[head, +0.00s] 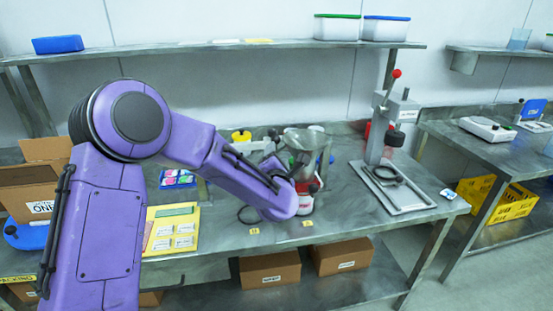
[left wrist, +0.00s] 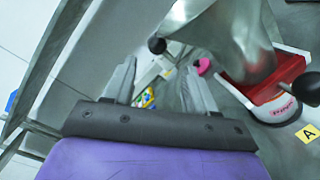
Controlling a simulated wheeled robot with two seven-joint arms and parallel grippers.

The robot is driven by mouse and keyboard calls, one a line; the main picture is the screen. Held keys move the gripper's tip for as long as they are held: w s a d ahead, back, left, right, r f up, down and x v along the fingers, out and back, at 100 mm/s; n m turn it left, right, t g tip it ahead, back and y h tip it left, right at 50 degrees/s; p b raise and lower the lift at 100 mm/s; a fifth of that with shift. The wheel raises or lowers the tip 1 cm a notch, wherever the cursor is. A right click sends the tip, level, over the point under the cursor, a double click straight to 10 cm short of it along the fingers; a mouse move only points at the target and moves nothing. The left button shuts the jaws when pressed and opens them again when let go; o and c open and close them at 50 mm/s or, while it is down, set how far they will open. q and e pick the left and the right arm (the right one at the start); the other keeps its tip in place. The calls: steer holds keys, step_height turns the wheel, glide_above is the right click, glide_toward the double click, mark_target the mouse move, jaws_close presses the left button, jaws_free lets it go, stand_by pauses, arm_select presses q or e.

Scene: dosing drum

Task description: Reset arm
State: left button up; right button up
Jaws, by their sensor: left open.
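My purple left arm comes in from the left and reaches over the steel workbench (head: 340,215). Its gripper (head: 277,165) is at the dosing machine, a metal hopper (head: 299,139) on a red and white base (head: 306,203). In the left wrist view the gripper (left wrist: 160,82) is open, with two grey fingers apart and nothing between them. There the hopper (left wrist: 238,40) and the red and white base (left wrist: 272,100) are just right of the fingers. In the head view my arm hides part of the machine. My right gripper is not in view.
A lever press (head: 385,130) with a metal tray (head: 396,190) stands right of the machine. A yellow board (head: 172,230) lies at left. Cardboard boxes (head: 270,268) sit on the lower shelf. An upper shelf (head: 220,48) holds lidded tubs (head: 337,28). The bench's front right is clear.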

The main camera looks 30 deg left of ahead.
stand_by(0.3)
arm_select(q)
steer(key=s+d+f+m+g+h, duration=0.25)
steer(key=s+f+m, duration=0.35)
steer(key=f+m, duration=0.45)
steer(key=s+d+f+m+g+h, duration=0.3)
steer(key=s+f+m, duration=0.45)
steer(key=f, duration=0.65)
steer(key=s+f+m+g, duration=0.2)
steer(key=s+f, duration=0.3)
steer(key=s, duration=0.3)
steer(key=s+d+f+m+g, duration=0.1)
steer(key=s+f+m+g, duration=0.1)
steer(key=s+f, duration=0.3)
steer(key=s+d+f+m+g+h, duration=0.1)
steer(key=s+f, duration=0.4)
steer(key=s, duration=0.8)
steer(key=shift+d+f+m+g, duration=0.15)
steer(key=shift+f+m+g, duration=0.25)
steer(key=shift+m+g, duration=0.4)
